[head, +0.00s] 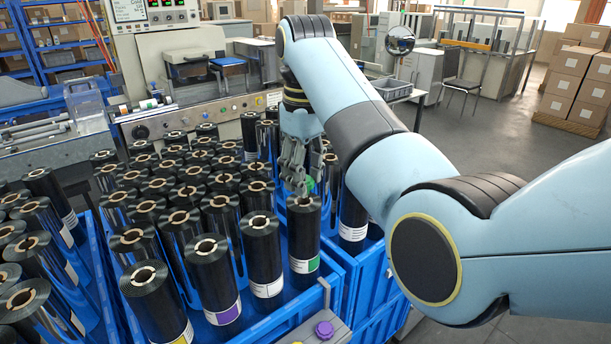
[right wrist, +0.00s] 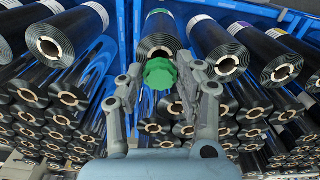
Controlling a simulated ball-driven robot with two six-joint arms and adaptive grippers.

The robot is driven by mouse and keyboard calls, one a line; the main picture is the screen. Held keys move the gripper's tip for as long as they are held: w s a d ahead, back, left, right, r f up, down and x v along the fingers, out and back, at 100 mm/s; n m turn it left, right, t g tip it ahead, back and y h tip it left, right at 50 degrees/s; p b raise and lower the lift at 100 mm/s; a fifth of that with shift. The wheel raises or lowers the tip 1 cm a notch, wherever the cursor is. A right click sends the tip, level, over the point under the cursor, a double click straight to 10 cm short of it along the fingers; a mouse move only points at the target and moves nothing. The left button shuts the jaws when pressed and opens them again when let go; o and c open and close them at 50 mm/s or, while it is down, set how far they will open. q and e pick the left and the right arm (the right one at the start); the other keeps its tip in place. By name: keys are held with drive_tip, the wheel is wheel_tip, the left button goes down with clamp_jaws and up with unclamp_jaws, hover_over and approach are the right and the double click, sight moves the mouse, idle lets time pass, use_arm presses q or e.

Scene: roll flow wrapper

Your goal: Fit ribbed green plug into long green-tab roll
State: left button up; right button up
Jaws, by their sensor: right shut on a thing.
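My right gripper (head: 298,182) is shut on the ribbed green plug (head: 309,185), just above the top end of a long black roll (head: 304,235) with a green tab near its base. In the right wrist view the plug (right wrist: 160,73) sits between the fingertips of the gripper (right wrist: 162,88). It overlaps the near part of the end face of the roll (right wrist: 162,36) and covers part of the core opening there. I cannot tell whether plug and roll touch. The roll stands upright at the right front corner of the blue crate. My left gripper is not in view.
Many black rolls with open cores stand close by in the blue crate (head: 333,296), including one with a purple tab (head: 213,280) and one with a white label (head: 262,255). A purple plug (head: 324,329) lies at the front edge. Machinery (head: 200,85) stands behind.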

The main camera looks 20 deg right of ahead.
drive_tip(key=shift+r, duration=0.55)
idle(0.4)
drive_tip(key=o, duration=0.5)
drive_tip(key=shift+c, duration=0.2)
